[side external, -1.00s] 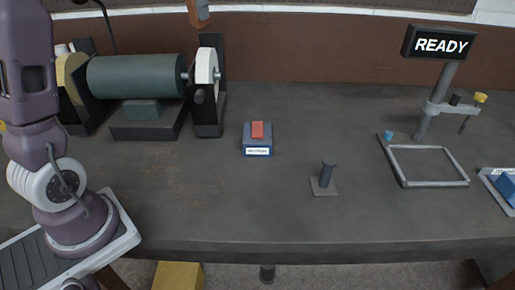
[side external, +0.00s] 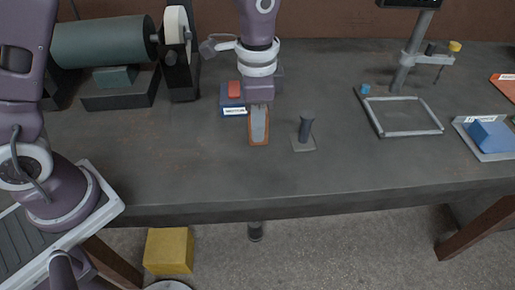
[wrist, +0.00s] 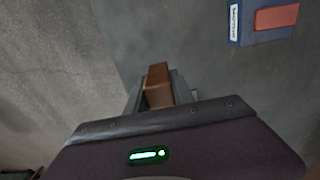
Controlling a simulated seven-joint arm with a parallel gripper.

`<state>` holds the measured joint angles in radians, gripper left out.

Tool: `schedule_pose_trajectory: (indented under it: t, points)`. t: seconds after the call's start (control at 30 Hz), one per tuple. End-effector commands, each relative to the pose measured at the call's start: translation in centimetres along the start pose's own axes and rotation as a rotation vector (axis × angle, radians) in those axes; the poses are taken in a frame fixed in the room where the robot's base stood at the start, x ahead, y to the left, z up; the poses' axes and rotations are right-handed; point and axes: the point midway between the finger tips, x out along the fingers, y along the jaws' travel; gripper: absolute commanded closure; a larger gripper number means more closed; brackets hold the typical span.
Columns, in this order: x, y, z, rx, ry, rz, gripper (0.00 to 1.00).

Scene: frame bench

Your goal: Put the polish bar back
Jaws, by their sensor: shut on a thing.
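My gripper (side external: 258,136) points down above the bench's front middle, shut on a brown-orange bar. A grey finger covers much of the bar in the side view. The bar (wrist: 157,74) also shows between the fingers in the wrist view. I cannot read any marking on it. A red block (side external: 234,89) sits on a blue labelled tray (side external: 232,112) just behind and left of my gripper.
A grey post on a square base (side external: 305,133) stands close right of the held bar. A blue block (side external: 490,134) lies on a grey labelled tray (side external: 470,128). A grey frame (side external: 405,133) lies below a sign stand (side external: 412,55). A grinder (side external: 105,45) stands back left.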

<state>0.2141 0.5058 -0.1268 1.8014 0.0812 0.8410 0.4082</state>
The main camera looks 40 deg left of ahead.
Motion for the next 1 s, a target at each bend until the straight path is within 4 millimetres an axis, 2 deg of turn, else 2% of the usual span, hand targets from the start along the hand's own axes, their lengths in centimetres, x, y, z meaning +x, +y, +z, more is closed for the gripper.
schedule_pose_trajectory:
  t: [0.03, 0.33, 0.7, 0.73, 0.8, 1.0]
  points:
    - [1.1, 0.0, 0.1, 0.000, -0.003, 0.002, 1.00]
    - [6.3, -0.1, 0.0, -0.002, -0.001, 0.000, 1.00]
    - [6.8, -0.1, 0.0, -0.002, 0.002, -0.002, 1.00]
    - [6.8, -0.1, 0.0, -0.002, 0.002, -0.002, 0.65]
    - [6.8, -0.1, 0.0, -0.002, 0.002, -0.002, 0.52]
    - [6.8, -0.1, 0.0, -0.003, 0.002, -0.002, 0.49]
